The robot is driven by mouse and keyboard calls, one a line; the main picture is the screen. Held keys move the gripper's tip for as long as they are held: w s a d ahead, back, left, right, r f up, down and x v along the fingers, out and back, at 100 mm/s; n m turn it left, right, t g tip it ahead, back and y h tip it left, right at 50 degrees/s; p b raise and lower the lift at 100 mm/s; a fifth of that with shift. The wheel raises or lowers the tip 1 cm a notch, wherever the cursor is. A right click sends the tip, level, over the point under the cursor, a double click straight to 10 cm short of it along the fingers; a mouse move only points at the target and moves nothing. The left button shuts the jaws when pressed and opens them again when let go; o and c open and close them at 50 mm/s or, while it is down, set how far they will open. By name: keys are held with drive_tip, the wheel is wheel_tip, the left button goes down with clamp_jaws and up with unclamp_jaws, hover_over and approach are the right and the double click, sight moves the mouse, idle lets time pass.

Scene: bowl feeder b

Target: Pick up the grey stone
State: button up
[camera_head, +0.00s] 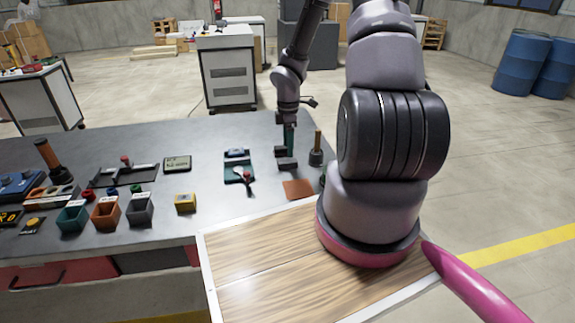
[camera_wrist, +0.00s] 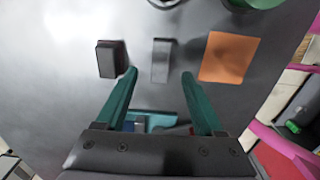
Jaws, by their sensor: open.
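A narrow light-grey block, likely the grey stone (camera_wrist: 161,60), lies on the dark table in the wrist view. It appears in the gap between the fingertips of my gripper (camera_wrist: 160,74). In the head view it seems to be the small block (camera_head: 287,164) just below my gripper (camera_head: 289,150).
An orange square mat (camera_wrist: 229,57) lies right of the grey block. A brown-handled tool on a round base (camera_head: 316,150) stands close by. A teal tray (camera_head: 232,176) lies left of my gripper. Small bins (camera_head: 106,214) and tools fill the table's left part.

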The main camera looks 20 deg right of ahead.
sight(287, 161)
wheel_tip(287, 161, down, 6)
drive_tip(key=shift+a+r, duration=0.1)
drive_tip(key=shift+a, duration=0.05)
idle(0.3)
clamp_jaws()
